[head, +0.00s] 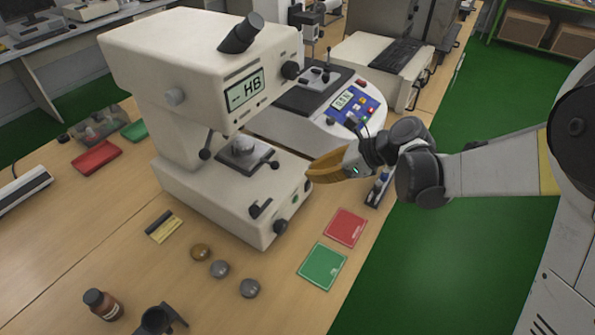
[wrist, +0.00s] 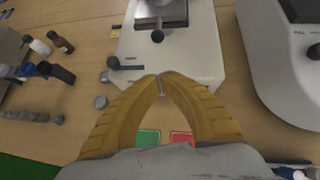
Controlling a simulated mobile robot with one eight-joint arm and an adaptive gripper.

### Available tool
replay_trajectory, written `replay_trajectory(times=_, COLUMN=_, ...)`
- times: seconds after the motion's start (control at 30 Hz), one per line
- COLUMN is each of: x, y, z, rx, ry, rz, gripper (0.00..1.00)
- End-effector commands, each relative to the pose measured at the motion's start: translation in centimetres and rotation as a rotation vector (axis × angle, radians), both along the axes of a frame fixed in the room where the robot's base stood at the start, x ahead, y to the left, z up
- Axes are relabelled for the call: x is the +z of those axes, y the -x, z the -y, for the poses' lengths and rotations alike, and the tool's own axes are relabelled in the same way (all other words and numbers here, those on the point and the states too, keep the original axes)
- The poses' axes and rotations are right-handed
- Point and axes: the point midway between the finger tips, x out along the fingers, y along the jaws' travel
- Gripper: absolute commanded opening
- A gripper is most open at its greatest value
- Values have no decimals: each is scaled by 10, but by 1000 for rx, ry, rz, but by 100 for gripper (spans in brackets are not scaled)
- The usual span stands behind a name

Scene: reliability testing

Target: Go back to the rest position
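My gripper (head: 314,172) has yellow fingers and hangs in the air beside the right side of the white hardness tester (head: 150,45), near the table's right edge. In the wrist view the two fingertips (wrist: 160,80) meet, with nothing visible between them. The tester's base (wrist: 205,50) shows beyond the fingertips in that view. A grey metal piece (head: 243,146) sits on the tester's stage. The tester's display reads HB.
A red mat (head: 346,227) and a green mat (head: 322,266) lie bare at the table's right edge. A second machine (head: 300,122) is behind. Green floor (head: 430,250) is open at right.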

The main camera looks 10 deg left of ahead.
Motion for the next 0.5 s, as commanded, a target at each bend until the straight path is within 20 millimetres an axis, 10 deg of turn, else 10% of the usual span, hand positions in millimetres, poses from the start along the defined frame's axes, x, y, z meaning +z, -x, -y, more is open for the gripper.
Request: replay_trajectory(times=0.5, x=33, y=6, z=39, rx=3, ry=4, rz=6, gripper=0)
